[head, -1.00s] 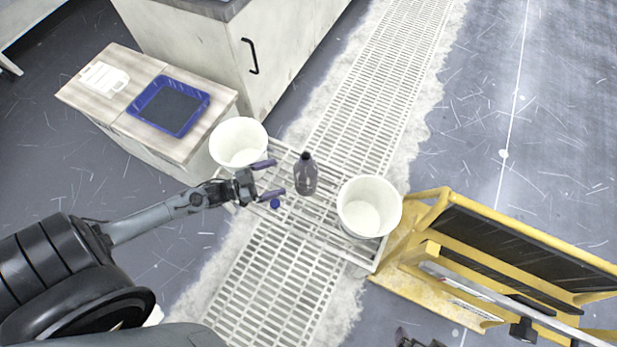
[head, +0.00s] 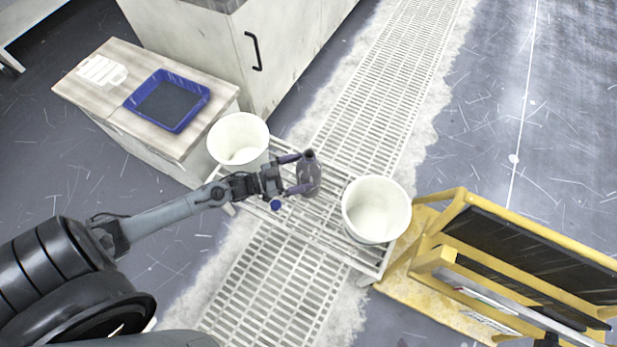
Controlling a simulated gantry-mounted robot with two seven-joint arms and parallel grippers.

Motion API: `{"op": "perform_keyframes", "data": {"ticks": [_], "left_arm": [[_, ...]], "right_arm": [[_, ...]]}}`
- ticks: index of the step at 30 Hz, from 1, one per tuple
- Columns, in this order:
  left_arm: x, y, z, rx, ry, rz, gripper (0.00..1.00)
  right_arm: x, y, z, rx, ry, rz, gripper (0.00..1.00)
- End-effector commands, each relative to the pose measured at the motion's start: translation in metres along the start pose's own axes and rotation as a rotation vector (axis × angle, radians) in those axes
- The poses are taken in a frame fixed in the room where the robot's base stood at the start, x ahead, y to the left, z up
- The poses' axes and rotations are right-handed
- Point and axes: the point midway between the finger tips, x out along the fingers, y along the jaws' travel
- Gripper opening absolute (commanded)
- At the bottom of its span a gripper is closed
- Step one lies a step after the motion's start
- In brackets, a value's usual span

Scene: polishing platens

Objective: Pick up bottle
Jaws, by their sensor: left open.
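The dark grey-purple bottle (head: 312,176) stands upright on the white slatted rack (head: 318,240), between two white buckets. My left gripper (head: 301,173) reaches it from the left. Its two purple fingers are open, one at the far side of the bottle near its neck and one at the near side by its lower body. The fingers partly overlap the bottle in the picture; I cannot tell whether they touch it. My right gripper does not show.
One white bucket (head: 238,141) stands left of the bottle, another (head: 376,209) to its right. A small blue cap (head: 276,205) lies below my gripper. A blue tray (head: 168,101) sits on a wooden-topped cabinet. A yellow cart (head: 440,262) stands at the right.

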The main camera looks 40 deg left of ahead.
Motion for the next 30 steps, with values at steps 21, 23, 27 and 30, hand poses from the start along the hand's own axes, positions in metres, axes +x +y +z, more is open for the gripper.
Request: {"op": "perform_keyframes", "data": {"ticks": [21, 23, 27, 30], "left_arm": [[0.032, 0.000, 0.002, 0.000, -0.001, 0.000, 0.79], [0.032, 0.000, 0.002, 0.000, -0.001, 0.000, 0.69], [0.032, -0.001, 0.001, 0.000, 0.000, 0.000, 0.55], [0.032, -0.001, 0.002, 0.000, 0.000, 0.000, 0.55]], "right_arm": [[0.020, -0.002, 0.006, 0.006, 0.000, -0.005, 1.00], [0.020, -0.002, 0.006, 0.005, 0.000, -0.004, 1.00], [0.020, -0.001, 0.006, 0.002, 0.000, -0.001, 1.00], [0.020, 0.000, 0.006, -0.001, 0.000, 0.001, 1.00]]}}
